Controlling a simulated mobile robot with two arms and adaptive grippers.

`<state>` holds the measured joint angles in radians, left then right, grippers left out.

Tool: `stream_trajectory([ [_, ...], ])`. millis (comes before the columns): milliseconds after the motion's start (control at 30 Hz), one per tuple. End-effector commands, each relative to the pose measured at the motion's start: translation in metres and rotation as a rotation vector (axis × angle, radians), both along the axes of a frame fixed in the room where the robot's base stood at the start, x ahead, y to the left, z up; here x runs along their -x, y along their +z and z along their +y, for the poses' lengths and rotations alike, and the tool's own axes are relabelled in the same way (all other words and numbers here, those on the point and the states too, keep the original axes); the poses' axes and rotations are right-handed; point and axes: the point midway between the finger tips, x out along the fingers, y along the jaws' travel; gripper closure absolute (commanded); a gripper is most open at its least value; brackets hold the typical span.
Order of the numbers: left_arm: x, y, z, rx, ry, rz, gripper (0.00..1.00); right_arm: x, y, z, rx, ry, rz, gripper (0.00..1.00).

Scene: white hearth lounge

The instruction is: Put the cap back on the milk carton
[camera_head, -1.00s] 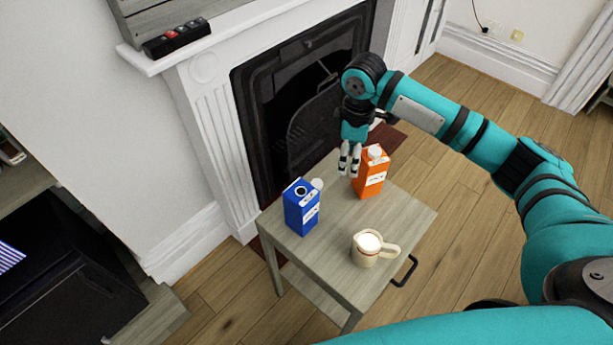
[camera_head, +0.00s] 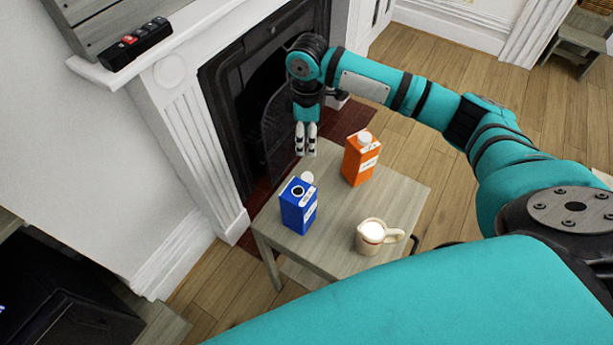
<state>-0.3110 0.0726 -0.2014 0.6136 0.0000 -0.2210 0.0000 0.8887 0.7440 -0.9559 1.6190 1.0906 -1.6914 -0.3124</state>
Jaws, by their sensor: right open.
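The blue milk carton (camera_head: 299,207) stands upright on the small grey table (camera_head: 400,190), with a dark open spout on top. A white round cap (camera_head: 307,177) shows just behind the carton's top; it seems to lie on the table, its lower edge partly hidden by the carton. My right gripper (camera_head: 306,153) points down with its fingers slightly apart and empty, in line with the cap and above it in the picture. Its height over the table is hard to tell. My left gripper is out of view.
An orange carton (camera_head: 360,160) with a white cap stands right of my right gripper. A cream jug (camera_head: 374,236) of milk stands near the table's front. The fireplace (camera_head: 240,90) is close behind the table. The table's right side is bare.

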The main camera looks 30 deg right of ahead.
Motion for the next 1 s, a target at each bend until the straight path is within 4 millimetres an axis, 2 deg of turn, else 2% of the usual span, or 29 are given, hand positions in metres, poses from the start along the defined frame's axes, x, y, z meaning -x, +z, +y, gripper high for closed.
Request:
stream_trajectory([
  [300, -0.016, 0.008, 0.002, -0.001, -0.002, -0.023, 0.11, 0.001, -0.070, 0.000, 0.001, -0.001, 0.004, 0.41],
  [433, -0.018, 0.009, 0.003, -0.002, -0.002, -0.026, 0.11, 0.001, -0.092, 0.000, 0.001, -0.001, 0.003, 0.41],
  [600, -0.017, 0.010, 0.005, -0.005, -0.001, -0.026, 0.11, 0.000, -0.104, 0.000, 0.001, 0.000, 0.001, 0.41],
  [1000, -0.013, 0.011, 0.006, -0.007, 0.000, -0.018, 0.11, 0.001, -0.111, 0.000, 0.001, 0.001, 0.003, 0.41],
])
